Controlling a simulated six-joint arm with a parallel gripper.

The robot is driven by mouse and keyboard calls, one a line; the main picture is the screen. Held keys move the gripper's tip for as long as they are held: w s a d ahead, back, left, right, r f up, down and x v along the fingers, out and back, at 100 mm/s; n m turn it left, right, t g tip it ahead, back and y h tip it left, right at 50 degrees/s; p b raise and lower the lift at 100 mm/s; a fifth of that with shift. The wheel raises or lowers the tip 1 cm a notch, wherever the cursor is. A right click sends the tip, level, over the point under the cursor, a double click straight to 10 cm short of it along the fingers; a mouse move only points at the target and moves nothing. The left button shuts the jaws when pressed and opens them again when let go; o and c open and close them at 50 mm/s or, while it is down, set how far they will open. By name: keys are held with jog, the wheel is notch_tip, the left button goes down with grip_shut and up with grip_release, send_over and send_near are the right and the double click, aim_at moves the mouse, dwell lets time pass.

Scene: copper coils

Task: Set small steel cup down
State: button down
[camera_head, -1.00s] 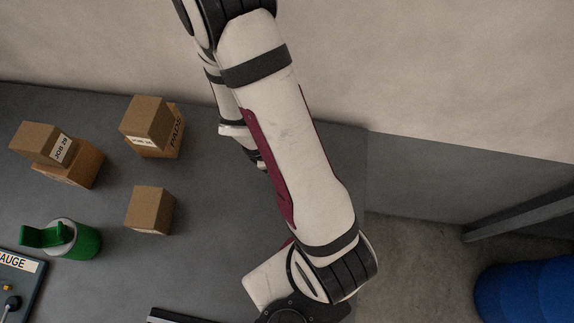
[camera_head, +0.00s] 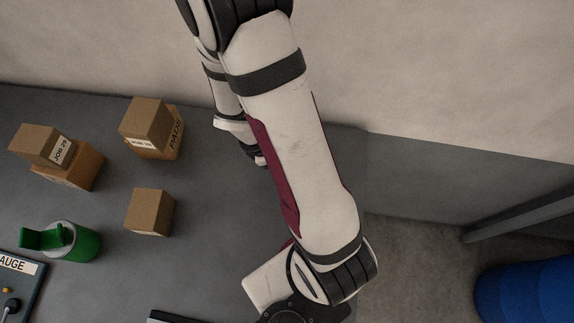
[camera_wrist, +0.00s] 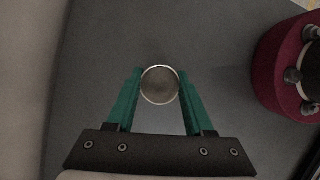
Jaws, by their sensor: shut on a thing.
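The small steel cup (camera_wrist: 160,85) shows from above in the wrist view as a round grey disc with a bright rim. My gripper (camera_wrist: 159,90) is shut on it, with one green finger on each side. A plain grey surface lies below the cup. I cannot tell whether the cup touches that surface or hangs above it. In the head view my own arm hides the gripper and the cup.
A dark red round part (camera_wrist: 283,70) with bolts stands right of the cup in the wrist view. In the head view, cardboard boxes (camera_head: 150,212) and a green can (camera_head: 86,243) stand on the left of the grey bench (camera_head: 100,200). A blue object (camera_head: 530,292) is at lower right.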

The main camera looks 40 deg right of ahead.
jog(key=w+a+r+m+g+y, duration=0.1)
jog(key=w+a+r+m, duration=0.25)
jog(key=r, duration=0.55)
jog(key=w+a+r+m+y, duration=0.25)
jog(key=w+r+m, duration=0.2)
jog(key=r, duration=0.35)
jog(key=w+a+r+m+g+y, duration=0.1)
jog(key=w+a+r+m, duration=0.25)
jog(key=r, duration=0.55)
jog(key=w+a+f+m+y, duration=0.1)
jog(key=w+a+f+m, duration=0.15)
jog(key=a, duration=0.35)
jog(key=w+a+f+m+t+y, duration=0.1)
jog(key=w+a+m, duration=0.25)
jog(key=a, duration=0.25)
jog(key=w+a+f+m+y, duration=0.1)
jog(key=w+a+f+m, duration=0.1)
jog(key=w+a, duration=0.3)
jog(key=s+a+f+m+t, duration=0.15)
jog(key=a+m, duration=0.35)
jog(key=a, duration=0.7)
jog(key=a+f+m+t, duration=0.25)
jog(key=a+m, duration=0.25)
jog(key=a, duration=0.7)
jog(key=shift+g+y, duration=0.3)
jog(key=shift+y, duration=0.15)
jog(key=f, duration=1.8)
jog(key=shift+w+a+f, duration=0.1)
jog(key=shift+a+f, duration=0.1)
jog(key=shift+f, duration=0.15)
